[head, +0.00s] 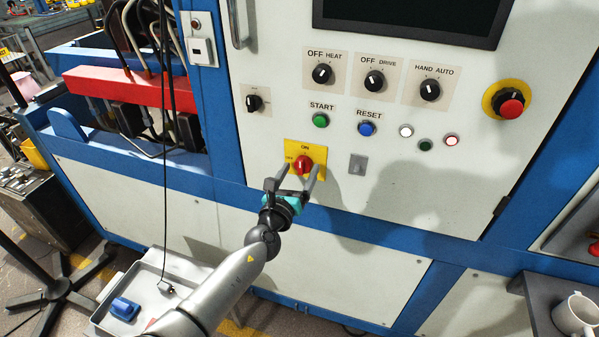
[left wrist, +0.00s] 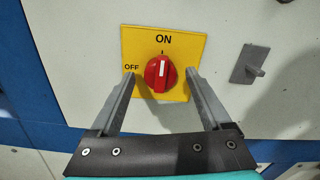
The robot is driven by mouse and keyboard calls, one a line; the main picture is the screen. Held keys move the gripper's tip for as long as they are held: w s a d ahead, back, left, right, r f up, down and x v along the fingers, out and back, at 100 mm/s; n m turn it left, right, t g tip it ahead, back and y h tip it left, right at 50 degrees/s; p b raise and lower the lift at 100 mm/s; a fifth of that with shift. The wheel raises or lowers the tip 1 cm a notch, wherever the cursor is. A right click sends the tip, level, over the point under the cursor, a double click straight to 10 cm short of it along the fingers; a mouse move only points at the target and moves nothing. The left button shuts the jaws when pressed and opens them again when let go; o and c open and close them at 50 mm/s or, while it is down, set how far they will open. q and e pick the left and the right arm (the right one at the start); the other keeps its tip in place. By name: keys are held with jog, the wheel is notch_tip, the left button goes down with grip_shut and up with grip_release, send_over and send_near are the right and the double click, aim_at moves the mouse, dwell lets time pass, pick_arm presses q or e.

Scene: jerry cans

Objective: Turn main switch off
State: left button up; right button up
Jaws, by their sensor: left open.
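The main switch is a red rotary knob (head: 303,165) on a yellow plate (head: 291,149) marked ON at the top and OFF at the left. In the left wrist view the knob (left wrist: 160,72) has its white line upright, in line with the ON mark. My left gripper (head: 298,172) is open in front of the plate. In the left wrist view its two fingers (left wrist: 160,82) reach to either side of the knob, with gaps to it; I cannot tell how deep they are. My right gripper is not in view.
A grey latch (left wrist: 251,64) sits right of the plate. Above are the green START button (head: 320,120), the blue RESET button (head: 366,128) and several black selector knobs. A red emergency button (head: 511,107) is far right. A black cable (head: 165,200) hangs at the left.

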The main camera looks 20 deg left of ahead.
pick_arm(q)
jog(key=shift+w, duration=0.3)
grip_shut()
dwell(0.6)
